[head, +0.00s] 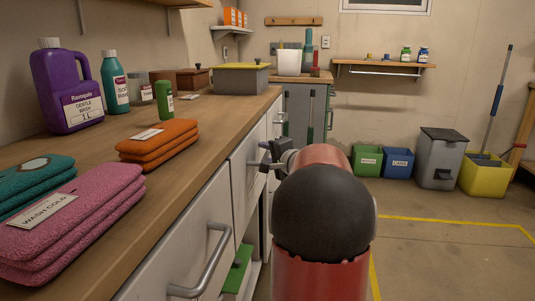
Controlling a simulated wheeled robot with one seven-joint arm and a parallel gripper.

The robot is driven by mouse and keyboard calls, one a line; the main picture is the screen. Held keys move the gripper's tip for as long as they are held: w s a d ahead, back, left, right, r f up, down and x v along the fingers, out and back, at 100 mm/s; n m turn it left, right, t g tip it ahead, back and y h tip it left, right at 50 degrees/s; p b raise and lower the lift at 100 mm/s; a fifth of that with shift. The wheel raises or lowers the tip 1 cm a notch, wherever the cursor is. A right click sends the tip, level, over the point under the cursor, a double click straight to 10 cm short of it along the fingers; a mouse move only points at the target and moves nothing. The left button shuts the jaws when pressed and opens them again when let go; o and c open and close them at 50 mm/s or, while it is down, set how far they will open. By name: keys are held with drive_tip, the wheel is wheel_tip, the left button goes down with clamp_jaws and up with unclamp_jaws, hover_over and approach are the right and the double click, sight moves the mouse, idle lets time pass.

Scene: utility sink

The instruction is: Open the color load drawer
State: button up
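White drawer fronts run along the counter's right side. The near front (178,250) has a bent metal bar handle (205,265). A farther front (240,178) is beside my gripper (262,155), which points left at it. My gripper is small and dark here, and I cannot tell whether its fingers are apart, shut, or touching a handle. My red and black arm hides part of the farther fronts. I can read no drawer label, so which front is the color load drawer is unclear.
The wooden counter (185,189) holds folded pink towels (75,222), teal towels (30,180), orange towels (158,142) and a purple detergent jug (68,90). An open shelf with a green item (238,270) is below.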

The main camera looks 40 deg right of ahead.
clamp_jaws()
idle(0.3)
drive_tip(key=s+d+b, duration=0.4)
drive_tip(key=s+d, duration=1.5)
drive_tip(key=s, duration=0.3)
drive_tip(key=shift+b, duration=0.3)
drive_tip(key=shift+s, duration=0.1)
unclamp_jaws()
